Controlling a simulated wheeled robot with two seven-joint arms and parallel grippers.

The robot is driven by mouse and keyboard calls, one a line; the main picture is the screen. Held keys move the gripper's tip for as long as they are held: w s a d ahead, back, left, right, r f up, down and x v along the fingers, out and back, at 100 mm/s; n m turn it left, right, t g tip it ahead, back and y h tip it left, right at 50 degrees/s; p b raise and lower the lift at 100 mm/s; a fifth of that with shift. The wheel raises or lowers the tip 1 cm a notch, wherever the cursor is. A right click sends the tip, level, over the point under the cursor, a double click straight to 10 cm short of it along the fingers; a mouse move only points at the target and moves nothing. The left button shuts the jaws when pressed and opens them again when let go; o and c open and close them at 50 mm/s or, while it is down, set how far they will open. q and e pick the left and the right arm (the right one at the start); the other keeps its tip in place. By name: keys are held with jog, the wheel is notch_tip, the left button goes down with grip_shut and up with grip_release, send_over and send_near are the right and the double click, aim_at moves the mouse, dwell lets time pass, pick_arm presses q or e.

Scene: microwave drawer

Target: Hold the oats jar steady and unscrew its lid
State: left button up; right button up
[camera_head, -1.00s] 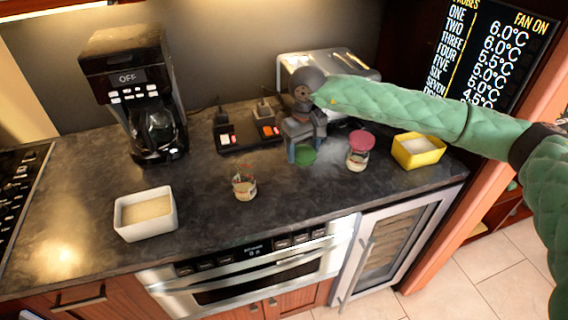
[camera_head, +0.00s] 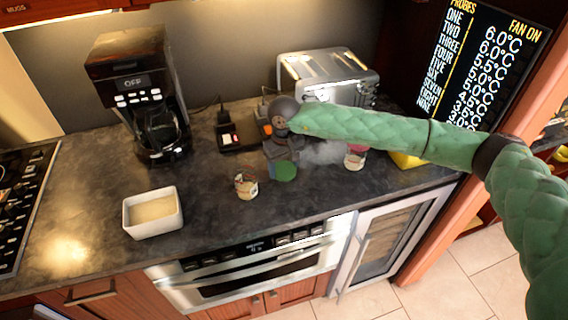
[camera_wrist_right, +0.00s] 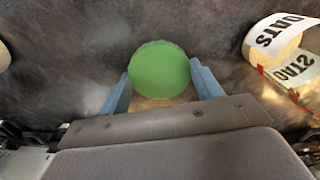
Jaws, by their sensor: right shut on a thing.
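In the right wrist view the green lid (camera_wrist_right: 159,70) sits between the two blue fingers. A tan patch shows under its near edge; I cannot tell what it is. My left gripper is not in view.
A white bowl (camera_head: 153,213) stands at left. A jar with a pink lid (camera_head: 355,158) and a yellow container (camera_head: 408,161), partly hidden by my arm, stand at right. The coffee maker (camera_head: 140,95) and toaster (camera_head: 325,75) are behind. The front counter edge is near.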

aim_at(284, 169)
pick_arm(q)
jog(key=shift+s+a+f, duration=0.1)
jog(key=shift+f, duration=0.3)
pick_arm(e)
jog(key=shift+f, duration=0.3)
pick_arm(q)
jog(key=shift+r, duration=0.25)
pick_arm(e)
jog(key=shift+f, duration=0.1)
jog(key=o, duration=1.1)
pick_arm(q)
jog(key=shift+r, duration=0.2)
pick_arm(e)
jog(key=shift+r, duration=0.4)
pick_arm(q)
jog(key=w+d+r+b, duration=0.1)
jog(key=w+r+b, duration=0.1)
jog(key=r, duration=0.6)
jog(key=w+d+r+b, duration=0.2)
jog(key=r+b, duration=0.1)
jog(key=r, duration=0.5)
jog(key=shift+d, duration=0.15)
pick_arm(e)
notch_tip(284, 169, up, 12)
jog(key=shift+f, duration=0.25)
